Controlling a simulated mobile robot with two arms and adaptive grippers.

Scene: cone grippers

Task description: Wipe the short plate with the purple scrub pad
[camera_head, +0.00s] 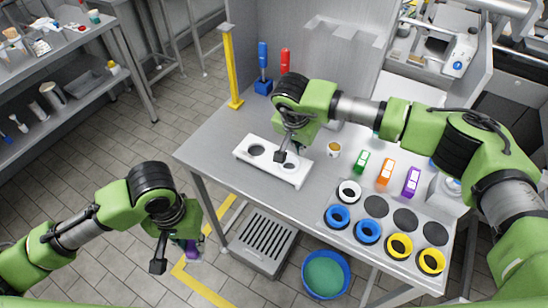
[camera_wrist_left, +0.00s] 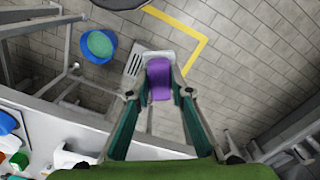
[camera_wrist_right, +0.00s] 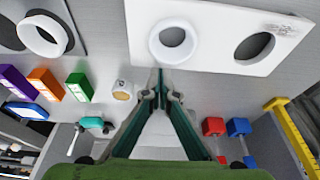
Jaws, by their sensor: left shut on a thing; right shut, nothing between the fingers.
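The short plate is a white plate (camera_head: 243,150) with two round holes, lying on the grey table. In the right wrist view the plate (camera_wrist_right: 222,52) has a dark smudge (camera_wrist_right: 288,28) beside one hole, and a white ring (camera_wrist_right: 157,42) sits at the other. My left gripper (camera_wrist_left: 160,68) is shut on the purple scrub pad (camera_wrist_left: 160,85), held off the table's left side above the floor. In the head view the pad (camera_head: 192,249) is partly hidden by the left gripper (camera_head: 176,257). My right gripper (camera_head: 283,155) is shut and empty, over or close to the plate; contact is unclear.
Green (camera_head: 361,161), orange (camera_head: 385,171) and purple (camera_head: 411,181) blocks stand right of the plate. Several rings lie on dark discs at the table's front right. A yellow post (camera_head: 231,70) stands at the table's back left corner. A blue bucket (camera_head: 326,274) is on the floor.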

